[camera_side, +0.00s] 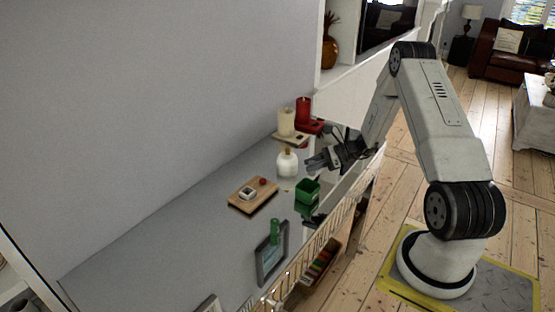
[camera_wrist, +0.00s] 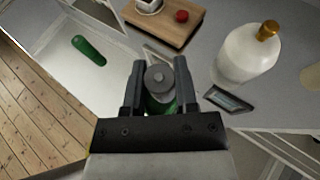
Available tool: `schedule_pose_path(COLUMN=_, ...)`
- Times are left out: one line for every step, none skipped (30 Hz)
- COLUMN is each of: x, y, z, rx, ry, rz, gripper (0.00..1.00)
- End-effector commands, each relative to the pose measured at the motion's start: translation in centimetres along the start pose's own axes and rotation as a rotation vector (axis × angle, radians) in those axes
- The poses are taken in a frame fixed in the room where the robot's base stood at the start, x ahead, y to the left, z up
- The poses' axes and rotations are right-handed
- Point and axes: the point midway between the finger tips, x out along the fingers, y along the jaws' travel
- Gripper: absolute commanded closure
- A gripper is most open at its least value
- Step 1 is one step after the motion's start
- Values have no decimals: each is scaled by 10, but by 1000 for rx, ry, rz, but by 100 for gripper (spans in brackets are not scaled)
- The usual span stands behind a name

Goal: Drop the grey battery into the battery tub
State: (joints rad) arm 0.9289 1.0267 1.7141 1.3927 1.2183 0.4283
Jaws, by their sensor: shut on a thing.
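My gripper (camera_wrist: 158,82) is shut on the grey battery (camera_wrist: 158,76), whose round grey end shows between the two dark fingers in the wrist view. The green battery tub (camera_wrist: 160,105) shows behind and below the battery, partly hidden by it and the gripper. In the side view the tub (camera_side: 307,191) stands upright on the grey top, and my gripper (camera_side: 320,160) is above it in the picture, tilted down to the left. I cannot make out the battery in the side view.
A white bottle (camera_side: 287,163) with a gold cap (camera_wrist: 268,30) stands close by. A wooden board (camera_side: 252,196) holds a small white cup and a red ball. Candles (camera_side: 303,113) stand at the back.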

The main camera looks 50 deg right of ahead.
Motion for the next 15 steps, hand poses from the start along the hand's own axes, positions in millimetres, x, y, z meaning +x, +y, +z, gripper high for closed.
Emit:
schedule_pose_path(x=0, y=0, z=0, rx=0, ry=0, rz=0, gripper=100)
schedule_pose_path(x=0, y=0, z=0, rx=0, ry=0, rz=0, gripper=54)
schedule_pose_path(x=0, y=0, z=0, rx=0, ry=0, rz=0, gripper=41)
schedule_pose_path(x=0, y=0, z=0, rx=0, ry=0, rz=0, gripper=32)
schedule_pose_path(x=0, y=0, z=0, rx=0, ry=0, rz=0, gripper=22)
schedule_pose_path(x=0, y=0, z=0, rx=0, ry=0, rz=0, gripper=22)
schedule_pose_path(x=0, y=0, z=0, rx=0, ry=0, rz=0, gripper=22)
schedule_pose_path(x=0, y=0, z=0, rx=0, ry=0, rz=0, gripper=22)
schedule_pose_path(x=0, y=0, z=0, rx=0, ry=0, rz=0, gripper=22)
schedule_pose_path(x=0, y=0, z=0, rx=0, ry=0, rz=0, gripper=22)
schedule_pose_path(x=0, y=0, z=0, rx=0, ry=0, rz=0, gripper=22)
schedule_pose_path(x=0, y=0, z=0, rx=0, ry=0, rz=0, gripper=22)
schedule_pose_path(x=0, y=0, z=0, rx=0, ry=0, rz=0, gripper=22)
schedule_pose_path(x=0, y=0, z=0, rx=0, ry=0, rz=0, gripper=22)
schedule_pose_path(x=-1, y=0, z=0, rx=0, ry=0, rz=0, gripper=22)
